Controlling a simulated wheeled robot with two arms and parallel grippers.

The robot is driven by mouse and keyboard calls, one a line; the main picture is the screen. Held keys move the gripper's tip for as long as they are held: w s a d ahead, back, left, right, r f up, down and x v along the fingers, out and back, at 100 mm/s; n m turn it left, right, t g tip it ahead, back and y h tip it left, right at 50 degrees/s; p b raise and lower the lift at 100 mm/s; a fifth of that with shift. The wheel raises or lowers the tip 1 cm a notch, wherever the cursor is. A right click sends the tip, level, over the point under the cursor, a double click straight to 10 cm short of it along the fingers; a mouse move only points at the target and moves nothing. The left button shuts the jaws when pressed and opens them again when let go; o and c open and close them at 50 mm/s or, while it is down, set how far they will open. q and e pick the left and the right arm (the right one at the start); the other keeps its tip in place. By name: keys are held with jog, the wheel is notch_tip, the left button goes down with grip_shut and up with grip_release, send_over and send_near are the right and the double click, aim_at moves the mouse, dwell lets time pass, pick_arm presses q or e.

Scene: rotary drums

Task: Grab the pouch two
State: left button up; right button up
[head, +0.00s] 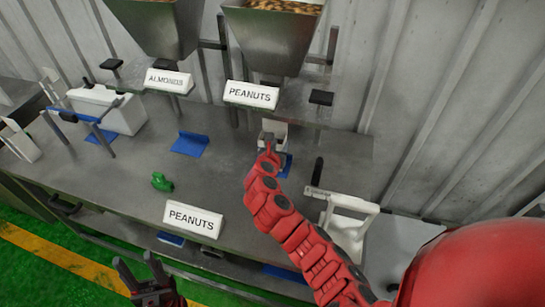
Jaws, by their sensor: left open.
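A small white item (275,127), possibly a pouch, stands under the peanuts hopper at the centre. My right gripper (270,146) is at the end of the red arm, right in front of this item and partly over it. I cannot tell whether its fingers are open or closed on the item. My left gripper (142,272) is open and empty, low at the left in front of the table edge. No label marks any item as pouch two.
Metal hoppers (272,40) stand at the back, with ALMONDS (168,80) and PEANUTS (251,95) signs. Another PEANUTS sign (193,219) is at the table front. A green object (162,182) lies on the grey table (110,185). A white container (347,226) stands right.

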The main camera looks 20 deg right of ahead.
aim_at(284, 142)
jog(key=p+x, duration=0.1)
jog(key=x, duration=0.2)
jog(key=shift+d+r, duration=0.2)
jog(key=shift+w+d+f, duration=0.2)
jog(key=shift+w+f, duration=0.15)
grip_shut()
jog(key=shift+r, duration=0.1)
dwell(1.0)
